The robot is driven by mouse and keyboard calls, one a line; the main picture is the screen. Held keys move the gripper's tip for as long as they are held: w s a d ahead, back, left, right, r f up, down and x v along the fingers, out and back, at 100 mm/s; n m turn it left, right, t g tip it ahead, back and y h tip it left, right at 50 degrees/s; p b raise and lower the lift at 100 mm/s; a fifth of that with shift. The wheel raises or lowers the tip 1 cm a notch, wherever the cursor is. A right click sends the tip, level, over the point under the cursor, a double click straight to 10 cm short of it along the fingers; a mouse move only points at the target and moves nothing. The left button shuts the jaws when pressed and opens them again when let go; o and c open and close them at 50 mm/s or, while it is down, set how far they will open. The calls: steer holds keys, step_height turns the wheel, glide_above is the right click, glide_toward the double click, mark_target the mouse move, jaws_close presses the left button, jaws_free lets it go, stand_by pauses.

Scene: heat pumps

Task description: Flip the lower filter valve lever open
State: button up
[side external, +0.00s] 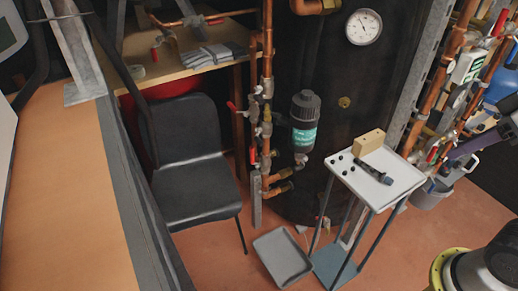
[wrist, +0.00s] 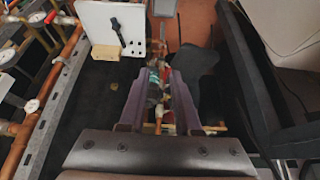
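The filter (side external: 304,122), a dark-capped canister with a teal label, hangs beside the vertical copper pipes in the side view. Several red valve levers sit along these pipes, including an upper one (side external: 234,107) and a lower one (side external: 253,157). I cannot tell for sure which is the lower filter valve lever. My gripper (wrist: 161,72) is open and empty in the wrist view, with the filter (wrist: 154,76) and red parts showing small between its purple fingers, apart from them. In the side view a purple finger shows at the right edge, well right of the filter.
A small white-topped table (side external: 398,173) with a wooden block (side external: 369,141) and a black tool (side external: 374,172) stands right of the filter. A black chair (side external: 190,140) stands left of the pipes. A grey tray (side external: 283,257) lies on the floor. The dark tank (side external: 340,80) is behind.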

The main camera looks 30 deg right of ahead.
steer(key=d+h, duration=0.1)
steer(key=w+d+n+g+h, duration=0.1)
steer(key=d, duration=0.1)
steer(key=w+d+h, duration=0.1)
steer(key=d, duration=0.1)
steer(key=shift+r+n, duration=0.25)
steer(key=shift+n, duration=0.05)
jaws_close()
steer(key=w+d+r+n+t+h, duration=0.1)
steer(key=w+d+r+n+h, duration=0.3)
steer(key=w, duration=0.3)
steer(key=w+d+r+n+h, duration=0.2)
steer(key=w+d+n+h, duration=0.25)
steer(key=w, duration=0.35)
steer(key=w+a+r+n+t+h, duration=0.1)
steer(key=w+a+n+t, duration=0.15)
steer(key=w, duration=0.35)
steer(key=w+a+r+n+t+h, duration=0.1)
steer(key=w+a+n+t, duration=0.1)
steer(key=w+n+t, duration=0.25)
steer(key=w+a+f+n+t+y, duration=0.4)
steer(key=w+a+n+y, duration=0.3)
steer(key=a, duration=0.4)
steer(key=w+a+f+n+t+y, duration=0.4)
steer(key=w+a+n+y, duration=0.2)
steer(key=a+n, duration=0.45)
step_height(320, 180, down, 44)
steer(key=m, duration=0.1)
steer(key=shift+s+d, duration=0.2)
steer(key=shift+d, duration=0.15)
